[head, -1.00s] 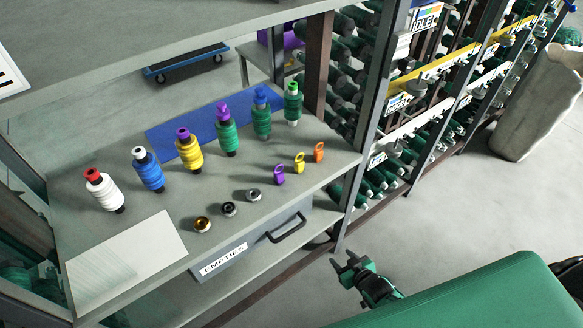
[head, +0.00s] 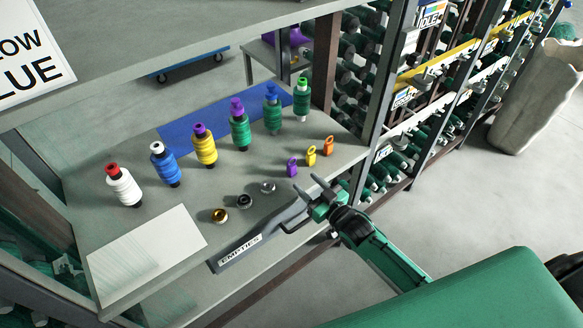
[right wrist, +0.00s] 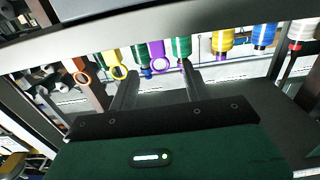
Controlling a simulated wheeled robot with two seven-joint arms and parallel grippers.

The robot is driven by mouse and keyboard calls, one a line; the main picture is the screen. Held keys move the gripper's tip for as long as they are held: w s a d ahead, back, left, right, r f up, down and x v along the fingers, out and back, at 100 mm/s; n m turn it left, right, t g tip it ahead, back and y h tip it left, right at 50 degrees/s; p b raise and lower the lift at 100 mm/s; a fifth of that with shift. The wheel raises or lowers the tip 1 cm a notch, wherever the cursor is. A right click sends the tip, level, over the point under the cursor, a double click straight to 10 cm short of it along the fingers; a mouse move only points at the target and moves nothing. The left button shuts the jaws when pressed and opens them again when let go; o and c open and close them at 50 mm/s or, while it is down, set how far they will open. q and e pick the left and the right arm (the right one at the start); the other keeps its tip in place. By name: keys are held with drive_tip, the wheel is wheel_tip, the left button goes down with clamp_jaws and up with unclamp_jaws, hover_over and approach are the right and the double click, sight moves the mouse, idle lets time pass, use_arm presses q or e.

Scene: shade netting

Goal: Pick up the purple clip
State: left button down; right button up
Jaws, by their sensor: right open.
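The purple clip (head: 292,167) stands on the grey shelf near its front right edge, left of a yellow clip (head: 311,156) and an orange clip (head: 328,143). My right gripper (head: 308,183) is open and empty, just in front of the shelf edge and close to the purple clip. In the right wrist view the purple clip (right wrist: 157,52) shows between and beyond the two open fingers (right wrist: 158,68), not touching them. The yellow clip (right wrist: 119,70) is left of it there. My left gripper is not in view.
Several thread spools, such as a yellow one (head: 205,150), stand in a row behind the clips. Small metal rings (head: 244,202) lie left of the purple clip. A drawer marked EMPTIES (head: 240,250) is below the shelf edge. A dark upright post (head: 380,110) stands to the right.

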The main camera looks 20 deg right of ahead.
sight(294, 168)
drive_tip(key=shift+x, duration=0.9)
drive_tip(key=p+x, duration=0.1)
drive_tip(key=x, duration=0.3)
drive_tip(key=shift+d+r+p, duration=0.2)
drive_tip(key=shift+p, duration=0.1)
drive_tip(key=shift+w+a+f, duration=0.1)
drive_tip(key=shift+w+a, duration=0.1)
drive_tip(key=shift+w, duration=0.4)
drive_tip(key=c, duration=1.1)
